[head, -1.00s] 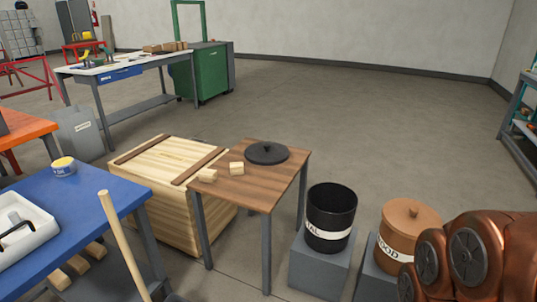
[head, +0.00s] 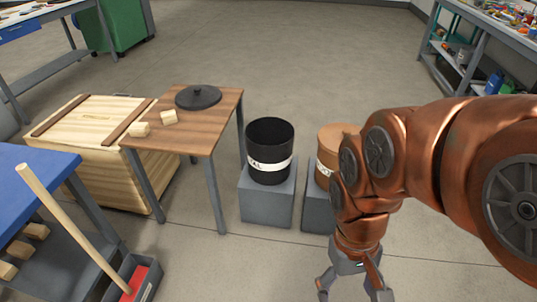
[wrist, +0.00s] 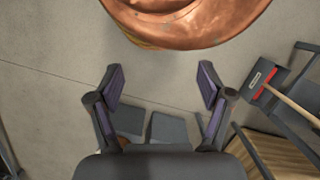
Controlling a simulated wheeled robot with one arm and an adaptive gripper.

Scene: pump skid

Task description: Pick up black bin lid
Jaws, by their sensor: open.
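The black bin lid (head: 198,97) is a round dark disc with a small knob on top. It lies flat on the far part of the small wooden table (head: 222,112) in the head view. My gripper (head: 352,290) hangs low at the bottom of the head view, to the right of the table and well apart from the lid. In the wrist view my gripper (wrist: 162,90) has its two fingers spread with nothing between them. The lid does not show in the wrist view.
Two small wood blocks (head: 168,117) lie on the table near the lid. An open black bin (head: 270,140) stands on a grey block right of the table; a brown bin (head: 325,150) is partly behind my arm. A wooden crate (head: 95,150) stands left. Open floor lies behind.

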